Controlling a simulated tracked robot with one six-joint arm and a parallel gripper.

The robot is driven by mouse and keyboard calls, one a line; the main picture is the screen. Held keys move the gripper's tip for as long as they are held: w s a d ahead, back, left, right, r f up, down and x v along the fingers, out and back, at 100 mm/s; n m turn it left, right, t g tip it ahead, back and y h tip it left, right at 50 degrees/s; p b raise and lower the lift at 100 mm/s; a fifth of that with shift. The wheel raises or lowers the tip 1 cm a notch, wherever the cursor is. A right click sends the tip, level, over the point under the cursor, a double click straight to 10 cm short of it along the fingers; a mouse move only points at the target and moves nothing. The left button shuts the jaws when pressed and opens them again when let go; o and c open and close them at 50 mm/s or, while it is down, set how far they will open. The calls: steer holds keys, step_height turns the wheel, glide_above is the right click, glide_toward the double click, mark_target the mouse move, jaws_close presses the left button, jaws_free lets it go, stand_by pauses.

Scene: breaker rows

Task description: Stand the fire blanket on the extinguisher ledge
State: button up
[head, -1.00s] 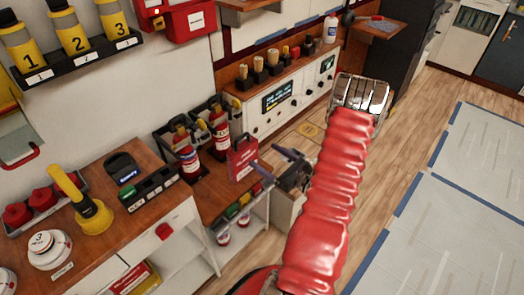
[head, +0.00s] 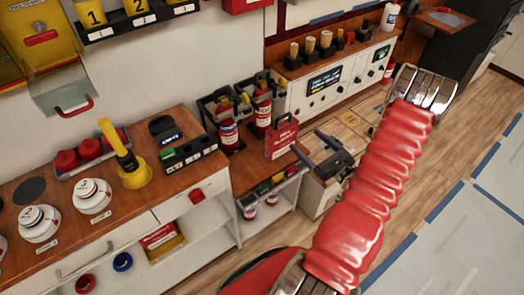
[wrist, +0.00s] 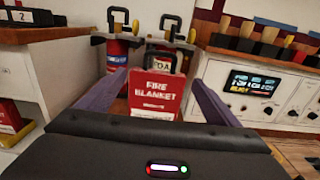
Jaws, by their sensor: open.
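The fire blanket (head: 282,141) is a red flat case with white lettering and a handle on top. It stands upright near the right end of a low wooden ledge (head: 243,178), in front of two red extinguishers (head: 228,133) (head: 262,112). In the wrist view the blanket (wrist: 155,95) faces me, with the extinguishers behind it partly hidden. My gripper (head: 312,146) is open just to the right of the blanket in the head view. In the wrist view its fingers (wrist: 160,77) appear on either side of the case, with gaps; its lower edge is hidden by the gripper body.
A wooden counter with a yellow flashlight (head: 133,170), white round detectors (head: 92,195) and a black rack (head: 188,152) lies left. A white control panel (head: 325,85) stands behind to the right. Open floor (head: 400,240) lies right, with blue-edged pale mats.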

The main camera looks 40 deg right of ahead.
steer(key=w+a+r+n+g+y, duration=0.2)
steer(key=a+r+n+g+y, duration=0.35)
steer(key=a, duration=0.65)
steer(key=w+a+r+n+g+y, duration=0.3)
steer(key=a+r+n+y, duration=0.2)
steer(key=a+r+n, duration=0.45)
steer(key=s+a+r+n+g+h, duration=0.2)
steer(key=s+a+n+g, duration=0.2)
steer(key=s+a+n, duration=0.3)
steer(key=s+a+r+n+g+h, duration=0.25)
steer(key=s+a+n+g, duration=0.2)
steer(key=a, duration=0.45)
steer(key=s+r+n+t+h, duration=0.4)
steer(key=r+n+h, duration=0.2)
steer(key=n, duration=0.3)
steer(key=shift+s+d+r+t+h, duration=0.15)
steer(key=shift+s+r+t+h, duration=0.15)
steer(key=shift+r, duration=0.3)
